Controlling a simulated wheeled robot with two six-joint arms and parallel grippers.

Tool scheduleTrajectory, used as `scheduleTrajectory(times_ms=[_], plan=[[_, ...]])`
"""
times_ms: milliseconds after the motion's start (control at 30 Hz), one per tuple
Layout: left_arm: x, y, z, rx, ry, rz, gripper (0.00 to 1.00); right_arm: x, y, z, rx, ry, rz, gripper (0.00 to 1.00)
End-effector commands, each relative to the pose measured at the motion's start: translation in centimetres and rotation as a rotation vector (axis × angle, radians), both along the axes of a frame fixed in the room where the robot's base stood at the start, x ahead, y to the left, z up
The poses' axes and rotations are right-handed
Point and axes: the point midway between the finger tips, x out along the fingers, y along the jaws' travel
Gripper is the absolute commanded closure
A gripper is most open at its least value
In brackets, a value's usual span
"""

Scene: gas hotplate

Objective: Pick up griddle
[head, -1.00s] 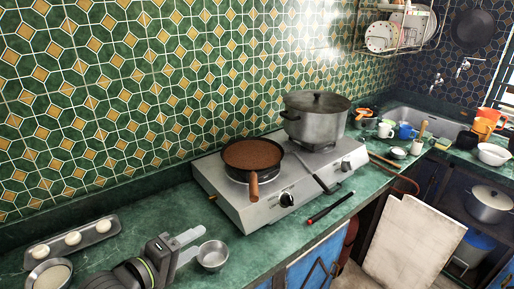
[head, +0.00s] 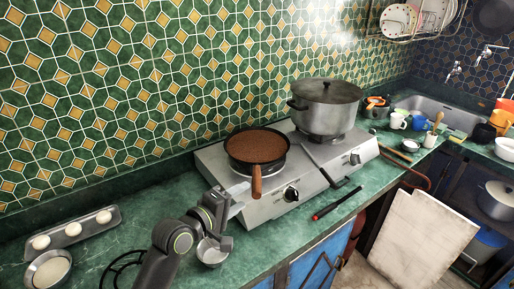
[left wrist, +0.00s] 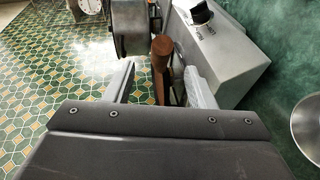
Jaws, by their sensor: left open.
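The griddle (head: 257,147) is a dark round pan with a brown, grainy surface inside and a brown handle (head: 256,183). It sits on the left burner of the hotplate, its handle pointing toward the front. My left gripper (head: 238,198) is open and empty, just left of the handle in the head view. In the left wrist view the handle (left wrist: 162,62) shows between my two spread fingers (left wrist: 162,85), with a gap on each side. My right gripper is not in view.
The grey gas hotplate (head: 262,204) has a lidded pot (head: 326,101) on its right burner and a spatula (head: 325,163) on top. A small metal bowl (head: 212,252) stands under my left arm. A red and black stick (head: 337,203) lies in front. A tray (head: 72,230) is at left.

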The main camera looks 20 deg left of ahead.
Motion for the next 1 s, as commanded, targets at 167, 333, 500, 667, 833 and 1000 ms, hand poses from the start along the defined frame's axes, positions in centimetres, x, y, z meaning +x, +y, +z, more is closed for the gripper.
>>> scheduleTrajectory(times_ms=[167,333,500,667,833,1000], plan=[[0.9,-0.4,-0.2,0.000,0.001,0.000,0.50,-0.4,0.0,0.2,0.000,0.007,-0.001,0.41],[2.7,-1.6,-0.5,-0.003,0.001,0.001,0.50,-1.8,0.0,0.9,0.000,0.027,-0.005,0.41],[4.4,-2.3,-1.0,0.000,0.000,0.001,0.50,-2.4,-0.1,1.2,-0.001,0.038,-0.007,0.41],[4.9,-2.5,-1.3,0.002,0.000,0.002,0.50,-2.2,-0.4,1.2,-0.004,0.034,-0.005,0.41],[4.9,-2.5,-1.3,0.002,0.000,0.002,0.50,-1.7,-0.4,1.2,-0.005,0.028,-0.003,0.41],[4.9,-2.5,-1.3,0.002,0.000,0.002,0.71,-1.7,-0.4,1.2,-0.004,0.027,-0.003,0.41]])
